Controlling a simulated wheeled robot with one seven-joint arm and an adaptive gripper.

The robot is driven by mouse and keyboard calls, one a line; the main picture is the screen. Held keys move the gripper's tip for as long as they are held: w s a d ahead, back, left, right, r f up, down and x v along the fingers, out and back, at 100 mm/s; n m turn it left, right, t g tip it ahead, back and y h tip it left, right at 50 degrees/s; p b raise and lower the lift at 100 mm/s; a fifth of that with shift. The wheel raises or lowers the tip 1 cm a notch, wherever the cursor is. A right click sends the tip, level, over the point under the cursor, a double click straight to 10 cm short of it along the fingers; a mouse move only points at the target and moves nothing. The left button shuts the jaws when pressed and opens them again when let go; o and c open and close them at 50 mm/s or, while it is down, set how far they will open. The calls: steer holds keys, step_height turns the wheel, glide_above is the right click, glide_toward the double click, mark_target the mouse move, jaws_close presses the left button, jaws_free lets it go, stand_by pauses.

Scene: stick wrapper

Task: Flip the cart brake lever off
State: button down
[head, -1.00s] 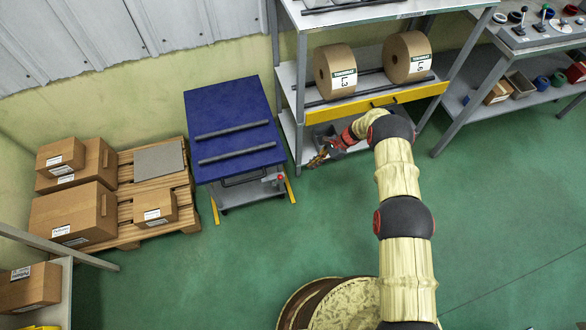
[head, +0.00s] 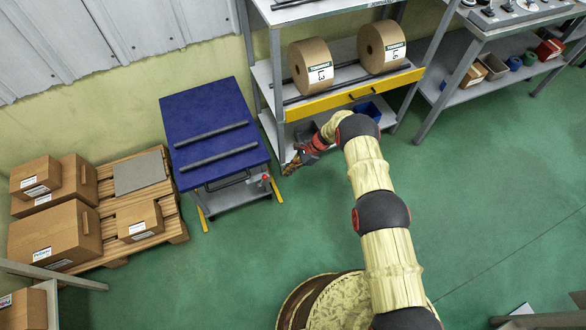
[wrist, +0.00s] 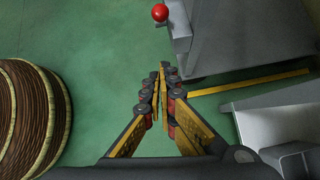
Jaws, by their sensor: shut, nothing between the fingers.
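The cart (head: 212,125) has a blue top with two dark bars on it and stands left of the grey shelf rack. Its brake lever has a red knob (head: 265,178) at the cart's front right corner. In the wrist view the red knob (wrist: 160,12) shows at the top, beyond my fingertips, on the corner of the grey cart body (wrist: 235,35). My gripper (head: 288,168) is just right of the knob and apart from it. In the wrist view my gripper (wrist: 163,68) is shut and empty, its fingertips together below the knob. The lever's shaft is hardly visible.
The shelf rack (head: 345,98) with two brown rolls stands close behind my gripper. Yellow floor strips (wrist: 250,82) flank the cart. A pallet (head: 180,232) with cardboard boxes lies left of the cart. Green floor in front is clear.

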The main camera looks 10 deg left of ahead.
mark_target(262, 181)
steer(key=shift+s+a+f+b, duration=0.15)
steer(key=shift+s+a+b, duration=0.2)
steer(key=shift+a, duration=0.55)
steer(key=shift+s+a+f+b, duration=0.1)
steer(key=shift+s+a+b, duration=0.25)
steer(key=shift+a, duration=0.5)
steer(key=shift+s+a+f+b, duration=0.2)
steer(key=shift+s+a, duration=0.25)
steer(key=shift+a, duration=0.45)
steer(key=shift+s+a+r, duration=0.1)
steer(key=shift+r, duration=0.1)
